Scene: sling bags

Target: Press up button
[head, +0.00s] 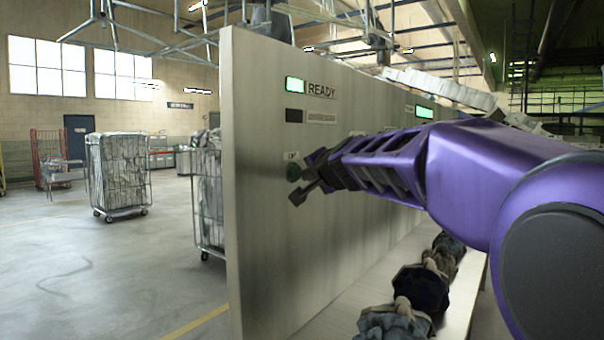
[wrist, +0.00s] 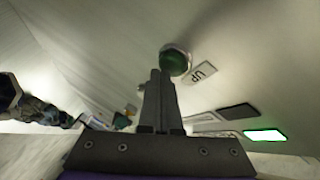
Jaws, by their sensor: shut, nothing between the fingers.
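The green up button (head: 293,172) sits on a tall metal panel, below a small label reading UP (head: 292,156). It also shows in the wrist view (wrist: 174,62), with the UP label (wrist: 202,73) beside it. My gripper (head: 300,192) is shut and empty, close to the button. In the wrist view the fingertips (wrist: 160,74) overlap the lower left edge of the button. I cannot tell whether they touch it.
The panel (head: 260,240) carries a lit green READY indicator (head: 295,84) and a dark indicator (head: 294,115). Several tied sling bags (head: 417,288) lie on a ledge below my arm. Wheeled cage carts (head: 119,175) stand on the open floor at left.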

